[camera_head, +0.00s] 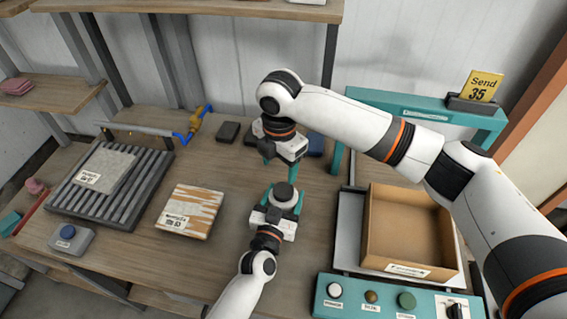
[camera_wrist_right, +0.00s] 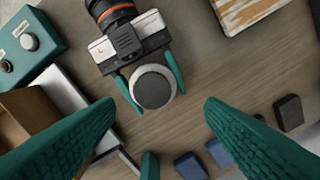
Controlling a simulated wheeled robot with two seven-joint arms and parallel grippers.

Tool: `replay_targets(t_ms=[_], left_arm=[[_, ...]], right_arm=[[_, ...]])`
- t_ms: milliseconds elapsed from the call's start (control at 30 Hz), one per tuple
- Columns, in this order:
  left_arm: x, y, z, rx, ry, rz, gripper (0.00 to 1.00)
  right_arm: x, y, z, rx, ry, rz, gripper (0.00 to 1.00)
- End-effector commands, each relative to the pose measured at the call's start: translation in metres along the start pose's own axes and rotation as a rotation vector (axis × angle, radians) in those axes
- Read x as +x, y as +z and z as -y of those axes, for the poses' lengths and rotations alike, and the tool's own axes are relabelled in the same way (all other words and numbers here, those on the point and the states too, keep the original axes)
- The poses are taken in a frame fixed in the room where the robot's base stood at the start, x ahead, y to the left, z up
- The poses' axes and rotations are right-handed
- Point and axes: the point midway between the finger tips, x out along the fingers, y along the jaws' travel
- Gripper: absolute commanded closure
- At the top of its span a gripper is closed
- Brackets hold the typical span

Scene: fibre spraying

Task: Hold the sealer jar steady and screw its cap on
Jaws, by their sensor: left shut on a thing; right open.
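The sealer jar (camera_head: 284,199) stands upright near the middle of the table, with a pale body and a round dark grey top. In the right wrist view the jar (camera_wrist_right: 154,88) shows from above as a dark disc with a pale rim. I cannot tell whether that disc is the cap, or how tightly it sits. My left gripper (camera_wrist_right: 149,92) is shut on the jar, one green finger on each side. My right gripper (camera_head: 281,160) is open and empty, above and behind the jar in the head view. No separate loose cap can be made out.
A cardboard box (camera_head: 408,228) sits in a tray at the right, behind a button panel (camera_head: 395,300). A patterned board (camera_head: 190,211) and a roller rack (camera_head: 127,205) lie at the left. Small dark blocks (camera_head: 228,132) lie behind. A green stand (camera_head: 400,107) rises back right.

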Motion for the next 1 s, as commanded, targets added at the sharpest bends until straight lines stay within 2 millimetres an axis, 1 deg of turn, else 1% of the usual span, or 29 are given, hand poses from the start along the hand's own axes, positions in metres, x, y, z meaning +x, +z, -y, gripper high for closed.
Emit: replay_targets(t_ms=[100,200,533,633,767,1000], left_arm=[[0.0,-0.001,0.001,-0.001,-0.001,-0.002,0.97],[0.0,-0.001,0.001,-0.001,-0.001,-0.002,0.97],[0.0,-0.001,0.001,-0.001,-0.001,-0.002,0.97],[0.0,-0.001,0.001,-0.001,-0.001,-0.002,0.97],[0.0,-0.001,0.001,-0.001,-0.001,-0.002,0.97],[0.0,-0.001,0.001,-0.001,-0.001,-0.001,0.97]], right_arm=[[0.0,-0.004,-0.005,-0.119,0.017,0.004,0.36],[0.0,-0.005,-0.008,-0.17,0.025,0.009,0.36],[0.0,-0.005,-0.008,-0.184,0.027,0.011,0.36],[0.004,-0.005,-0.009,-0.183,0.027,0.011,0.36],[0.018,-0.004,-0.009,-0.181,0.029,0.013,0.36],[0.056,-0.004,-0.01,-0.18,0.029,0.012,0.36]])
